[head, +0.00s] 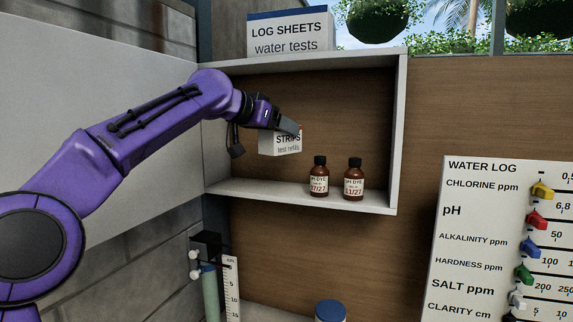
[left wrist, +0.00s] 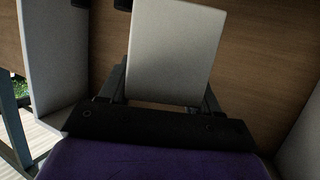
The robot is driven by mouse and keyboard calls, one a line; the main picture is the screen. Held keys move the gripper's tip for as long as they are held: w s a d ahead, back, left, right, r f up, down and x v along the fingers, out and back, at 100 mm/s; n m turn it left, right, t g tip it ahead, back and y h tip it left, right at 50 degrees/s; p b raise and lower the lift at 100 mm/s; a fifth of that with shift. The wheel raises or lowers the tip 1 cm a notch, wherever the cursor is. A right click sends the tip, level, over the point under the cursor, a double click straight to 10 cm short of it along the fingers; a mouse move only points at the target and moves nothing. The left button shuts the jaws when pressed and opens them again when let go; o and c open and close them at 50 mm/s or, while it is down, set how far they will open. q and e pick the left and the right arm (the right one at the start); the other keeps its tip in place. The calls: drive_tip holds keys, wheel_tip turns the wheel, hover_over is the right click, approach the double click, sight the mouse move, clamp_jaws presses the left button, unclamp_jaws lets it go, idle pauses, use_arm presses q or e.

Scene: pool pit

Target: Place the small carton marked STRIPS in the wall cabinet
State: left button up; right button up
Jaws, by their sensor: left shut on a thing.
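The small white carton marked STRIPS (head: 281,144) is in the left gripper, inside the opening of the wall cabinet (head: 402,130). It hangs above the cabinet floor, on the left side. My left gripper (head: 292,128) is shut on the carton from above. In the left wrist view the carton (left wrist: 175,50) is a plain pale face between the two fingers. The cabinet's open door (head: 90,95) stands out to the left, partly behind my arm. My right gripper is in neither view.
Two brown dye bottles (head: 319,178) (head: 354,180) stand on the cabinet floor, right of the carton. A LOG SHEETS box (head: 290,35) sits on the cabinet top. The floor left of the bottles looks clear. A water log board (head: 490,240) is at the right.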

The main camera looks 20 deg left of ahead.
use_arm(q)
drive_tip(key=w+a+f+p, duration=0.1)
drive_tip(key=w+f, duration=0.1)
drive_tip(key=f, duration=0.1)
drive_tip(key=w+a+f+p, duration=0.1)
drive_tip(key=w+a+f, duration=0.1)
drive_tip(key=w+f, duration=0.1)
drive_tip(key=w+a+f+p, duration=0.1)
drive_tip(key=w+a+f, duration=0.1)
drive_tip(key=f, duration=0.2)
drive_tip(key=shift+w+a+f, duration=0.15)
drive_tip(key=shift+w+f, duration=0.15)
drive_tip(key=shift+w, duration=0.05)
drive_tip(key=shift+a+f, duration=0.25)
drive_tip(key=shift+d+f, duration=0.1)
drive_tip(key=shift+d, duration=0.15)
drive_tip(key=o, duration=1.2)
drive_tip(key=shift+d, duration=0.1)
